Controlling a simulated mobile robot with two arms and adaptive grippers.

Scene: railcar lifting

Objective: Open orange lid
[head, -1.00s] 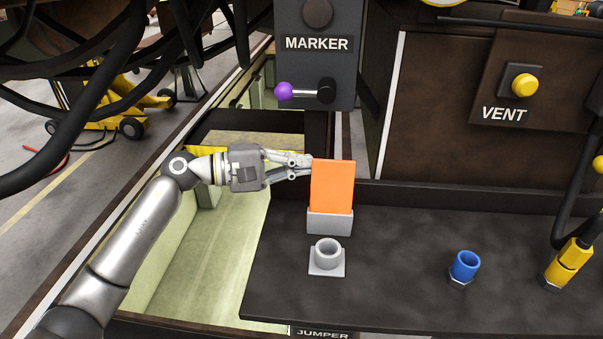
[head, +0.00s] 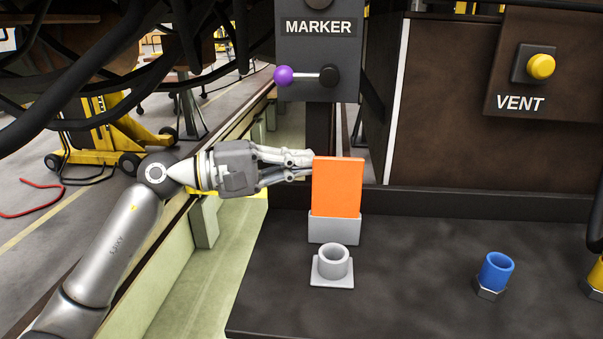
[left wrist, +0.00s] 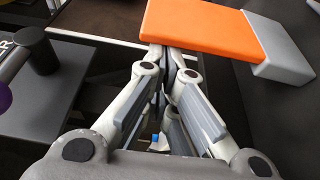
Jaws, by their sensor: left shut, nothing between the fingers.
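The orange lid (head: 337,187) stands upright on a grey block (head: 334,228) on the dark bench. In the left wrist view the orange lid (left wrist: 200,27) lies just beyond my fingertips, joined to the grey block (left wrist: 284,50). My left gripper (head: 312,165) is shut and empty, with its fingertips at the lid's upper left edge. In the left wrist view the fingertips (left wrist: 172,70) are close to the lid's edge; I cannot tell whether they touch it. My right gripper is not in view.
A grey socket (head: 334,264) sits in front of the block, and a blue fitting (head: 495,272) stands to the right. A MARKER panel (head: 319,52) with a purple-knobbed lever (head: 284,76) hangs above. A VENT button (head: 541,66) is at upper right. Bare bench lies between socket and fitting.

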